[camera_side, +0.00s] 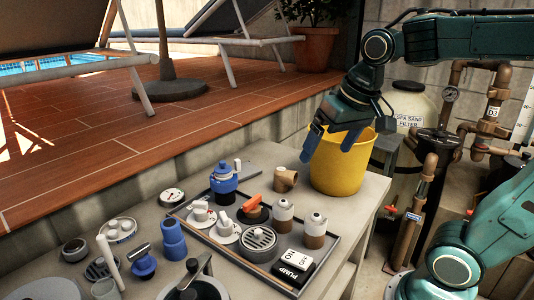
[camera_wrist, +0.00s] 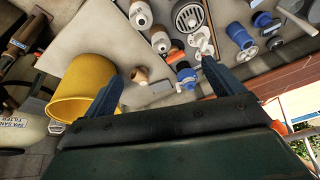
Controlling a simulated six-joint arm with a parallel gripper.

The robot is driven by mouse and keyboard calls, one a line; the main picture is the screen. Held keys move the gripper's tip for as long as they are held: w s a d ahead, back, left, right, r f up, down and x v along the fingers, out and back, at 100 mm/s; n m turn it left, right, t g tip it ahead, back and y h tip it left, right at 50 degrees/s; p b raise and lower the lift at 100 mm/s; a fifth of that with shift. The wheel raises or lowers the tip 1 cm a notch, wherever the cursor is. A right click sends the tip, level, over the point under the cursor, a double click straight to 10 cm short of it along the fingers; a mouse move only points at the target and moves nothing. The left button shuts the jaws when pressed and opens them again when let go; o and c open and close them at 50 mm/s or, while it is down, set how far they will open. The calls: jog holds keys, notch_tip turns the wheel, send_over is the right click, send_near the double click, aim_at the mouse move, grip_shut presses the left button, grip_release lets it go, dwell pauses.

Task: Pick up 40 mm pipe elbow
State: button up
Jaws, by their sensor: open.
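The pipe elbow (camera_side: 285,180) is a small brown fitting with a pale end. It stands on the grey bench top beside the tray's back right corner, left of the yellow bucket. In the wrist view the elbow (camera_wrist: 140,76) shows between my two blue fingers, nearer the left one. My gripper (camera_side: 331,143) is open and empty, above the bench in front of the bucket and up to the right of the elbow. It also shows in the wrist view (camera_wrist: 160,68), fingers wide apart. No finger appears to touch the elbow.
The yellow bucket (camera_side: 338,165) stands close right of the elbow. The tray (camera_side: 232,258) holds several fittings, including a blue-topped valve (camera_side: 224,180) and two brown-and-white bottle-like parts. A blue coupling (camera_side: 173,240) and other parts crowd the bench's left. The raised wooden deck is behind.

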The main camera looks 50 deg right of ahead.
jog(key=w+d+m+g, duration=0.1)
jog(key=w+d+m, duration=0.25)
jog(key=w, duration=0.35)
jog(key=m+g, duration=0.3)
jog(key=m, duration=0.5)
send_over(285, 170)
notch_tip(285, 170, down, 12)
jog(key=shift+f, duration=4.4)
jog(key=shift+a+f, duration=0.1)
jog(key=shift+f, duration=2.5)
